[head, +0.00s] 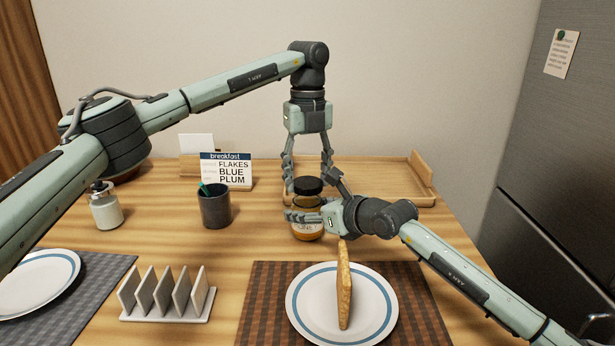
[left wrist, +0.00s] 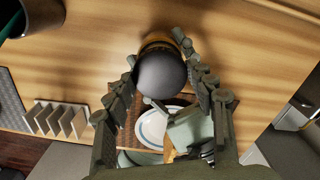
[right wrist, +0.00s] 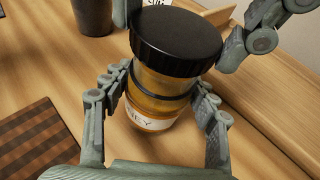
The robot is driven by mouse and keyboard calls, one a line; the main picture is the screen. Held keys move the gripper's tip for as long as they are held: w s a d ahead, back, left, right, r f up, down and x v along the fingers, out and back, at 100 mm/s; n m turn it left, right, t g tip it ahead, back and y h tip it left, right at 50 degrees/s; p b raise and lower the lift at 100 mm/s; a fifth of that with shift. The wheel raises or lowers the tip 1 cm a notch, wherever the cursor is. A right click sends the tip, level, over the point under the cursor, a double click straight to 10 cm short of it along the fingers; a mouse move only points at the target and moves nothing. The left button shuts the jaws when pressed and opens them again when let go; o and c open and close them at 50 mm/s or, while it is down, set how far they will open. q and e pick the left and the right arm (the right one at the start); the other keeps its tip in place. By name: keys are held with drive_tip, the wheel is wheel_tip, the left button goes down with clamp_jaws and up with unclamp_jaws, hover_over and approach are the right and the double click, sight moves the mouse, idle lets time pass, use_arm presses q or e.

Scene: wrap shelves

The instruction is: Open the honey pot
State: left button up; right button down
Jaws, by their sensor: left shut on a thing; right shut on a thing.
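The honey pot (head: 308,234) is an amber jar with a white label, standing upright on the wooden table; its amber body (right wrist: 155,108) also shows in the right wrist view. Its round black lid (head: 308,186) is on top; I cannot tell whether it is loosened. My left gripper (head: 308,184) comes down from above and is shut on the lid, which also shows between its fingers in the left wrist view (left wrist: 162,75). My right gripper (right wrist: 155,100) is shut around the jar's body below the lid and hides part of it in the head view.
A wooden tray (head: 425,170) lies behind the pot. A dark cup (head: 215,208), a breakfast card (head: 226,172) and a small pale jar (head: 105,208) stand to the left.

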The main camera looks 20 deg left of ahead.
sight(308, 182)
use_arm(q)
drive_tip(key=shift+r, duration=2)
use_arm(e)
drive_tip(key=shift+c, duration=2)
unclamp_jaws()
